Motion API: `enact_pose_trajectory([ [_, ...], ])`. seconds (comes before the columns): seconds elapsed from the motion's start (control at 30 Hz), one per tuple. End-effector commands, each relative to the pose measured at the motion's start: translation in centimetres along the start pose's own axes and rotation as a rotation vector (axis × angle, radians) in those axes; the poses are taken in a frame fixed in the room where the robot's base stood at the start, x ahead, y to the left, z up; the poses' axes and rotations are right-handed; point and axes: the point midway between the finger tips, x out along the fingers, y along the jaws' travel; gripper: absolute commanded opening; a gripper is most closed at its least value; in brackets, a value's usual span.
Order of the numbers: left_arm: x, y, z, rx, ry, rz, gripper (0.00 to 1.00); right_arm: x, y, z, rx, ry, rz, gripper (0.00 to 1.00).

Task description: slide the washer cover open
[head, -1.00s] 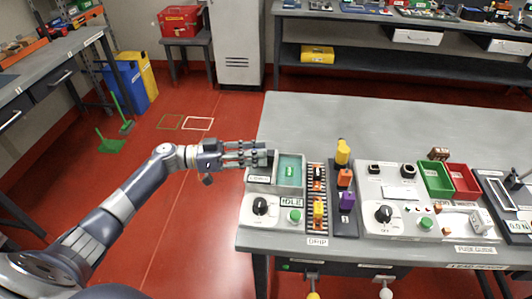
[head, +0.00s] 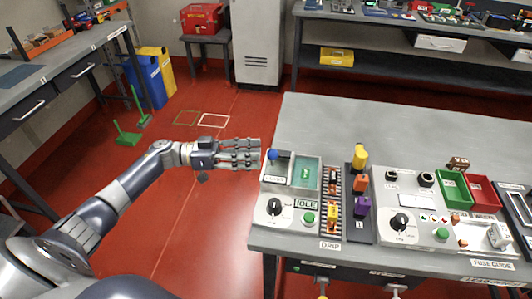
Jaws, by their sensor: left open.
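The washer is a light grey box (head: 290,208) at the table's left end, with a dial (head: 274,206), a green button (head: 309,218) and an IDLE display. Its pale cover (head: 274,173) lies over the left part of the top, with a dark blue handle (head: 280,155) at its far end. To the right of the cover, the teal basin (head: 306,174) is uncovered and a small green piece shows in it. My left gripper (head: 256,154) is open and empty, just left of the handle, apparently apart from it. My right gripper is not seen.
Right of the washer are a dark roller strip (head: 332,207) with a yellow block, a rack with yellow, orange and purple pieces, and a panel (head: 403,210) with a dial. Green (head: 453,188) and red (head: 484,194) bins stand further right. The table's back is clear.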

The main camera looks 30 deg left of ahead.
Motion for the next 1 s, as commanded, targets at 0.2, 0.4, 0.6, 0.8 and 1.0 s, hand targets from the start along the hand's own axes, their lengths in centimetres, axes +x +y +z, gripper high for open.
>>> enact_pose_trajectory([
  [0.2,-4.5,0.0,0.1,-0.001,-0.002,-0.002,0.46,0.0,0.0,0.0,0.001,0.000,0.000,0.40],
  [0.4,-6.5,0.0,0.1,0.000,0.000,-0.001,0.46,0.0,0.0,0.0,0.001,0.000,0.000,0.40],
  [0.6,-6.9,0.0,0.0,0.000,0.002,-0.001,0.46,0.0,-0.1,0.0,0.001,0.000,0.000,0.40],
  [0.8,-6.8,0.0,0.0,0.000,0.001,-0.001,0.46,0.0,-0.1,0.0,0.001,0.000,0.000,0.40],
  [1.0,-6.8,0.0,0.0,0.000,0.002,-0.002,0.46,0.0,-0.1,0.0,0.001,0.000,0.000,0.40],
])
